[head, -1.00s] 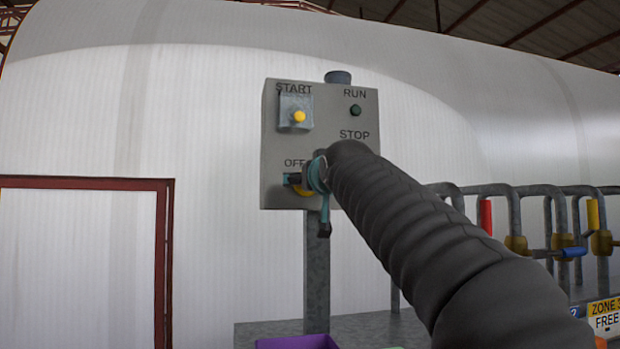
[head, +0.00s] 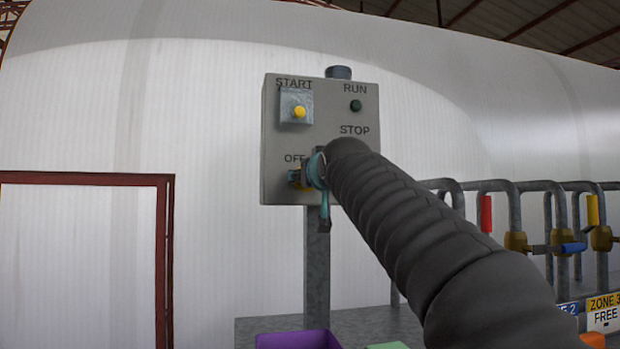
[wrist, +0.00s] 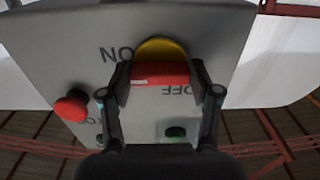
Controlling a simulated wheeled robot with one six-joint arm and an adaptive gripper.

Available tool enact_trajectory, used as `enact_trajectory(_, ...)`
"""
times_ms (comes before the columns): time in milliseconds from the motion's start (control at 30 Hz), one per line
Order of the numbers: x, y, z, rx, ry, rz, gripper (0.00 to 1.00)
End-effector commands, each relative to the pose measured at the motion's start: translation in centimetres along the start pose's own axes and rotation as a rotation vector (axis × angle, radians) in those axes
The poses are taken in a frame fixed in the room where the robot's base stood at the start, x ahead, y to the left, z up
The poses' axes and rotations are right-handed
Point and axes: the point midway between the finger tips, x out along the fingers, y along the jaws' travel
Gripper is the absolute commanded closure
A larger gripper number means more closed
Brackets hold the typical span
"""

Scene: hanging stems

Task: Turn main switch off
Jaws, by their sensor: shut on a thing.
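The main switch shows in the wrist view as a red handle (wrist: 160,73) on a yellow disc (wrist: 164,50), on a grey control box (head: 277,130). ON and OFF labels stand near it, upside down in that view. My gripper (wrist: 160,85) has its two fingers on either side of the red handle and is shut on it. In the head view my gripper (head: 310,175) is at the lower part of the box, below the OFF label, and my arm hides most of the switch. The handle's exact angle is hard to tell.
A red mushroom button (wrist: 72,105) sits beside the switch. Pipes with coloured handles (head: 515,240) stand at the right. A purple bin (head: 298,340) is below.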

Motion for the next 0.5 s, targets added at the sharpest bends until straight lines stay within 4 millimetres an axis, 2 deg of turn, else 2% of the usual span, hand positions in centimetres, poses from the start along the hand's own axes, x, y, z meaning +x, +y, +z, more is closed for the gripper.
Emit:
enact_trajectory(267,0.02,-0.02,-0.05,-0.139,0.0,0.0,0.72)
enact_trajectory(500,0.02,-0.02,-0.02,-0.351,0.0,0.0,0.72)
